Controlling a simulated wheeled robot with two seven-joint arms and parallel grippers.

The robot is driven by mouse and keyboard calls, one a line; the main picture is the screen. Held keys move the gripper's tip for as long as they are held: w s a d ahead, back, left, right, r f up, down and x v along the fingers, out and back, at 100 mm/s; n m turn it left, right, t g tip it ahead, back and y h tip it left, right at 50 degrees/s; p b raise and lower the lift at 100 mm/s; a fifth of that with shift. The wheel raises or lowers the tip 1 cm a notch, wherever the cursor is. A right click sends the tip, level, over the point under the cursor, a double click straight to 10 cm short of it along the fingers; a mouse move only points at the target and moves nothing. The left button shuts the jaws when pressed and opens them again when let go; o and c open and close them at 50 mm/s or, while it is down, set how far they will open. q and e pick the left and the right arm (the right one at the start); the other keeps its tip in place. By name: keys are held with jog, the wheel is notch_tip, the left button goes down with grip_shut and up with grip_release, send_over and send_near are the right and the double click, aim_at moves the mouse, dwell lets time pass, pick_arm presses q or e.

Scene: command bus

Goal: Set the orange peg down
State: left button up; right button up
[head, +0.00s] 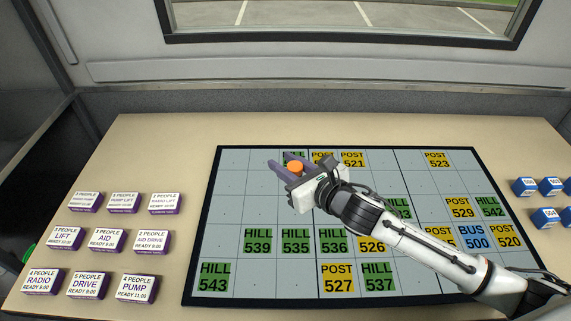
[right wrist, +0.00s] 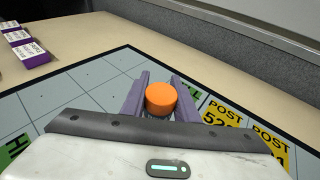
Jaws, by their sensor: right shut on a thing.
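The orange peg (head: 295,166) is between the purple fingers of my right gripper (head: 284,169), over the upper part of the grid board (head: 262,205). In the right wrist view the peg (right wrist: 161,98) shows its round orange top between the two fingers (right wrist: 160,100). The right gripper is shut on it. The peg's lower end is hidden, so I cannot tell whether it touches the board. A green label at the board's top edge is partly covered by the gripper. My left gripper is not in view.
Yellow POST and green HILL labels, such as HILL 535 (head: 295,241), lie on the board, with a blue BUS 500 label (head: 474,237) at right. White-and-purple blocks (head: 107,240) stand in rows at left, blue blocks (head: 524,187) at right. Board cells left of the gripper are empty.

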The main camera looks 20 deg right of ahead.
jog(key=o, duration=1.1)
jog(key=shift+c, duration=0.2)
jog(key=shift+r, duration=0.15)
jog(key=v, duration=1.2)
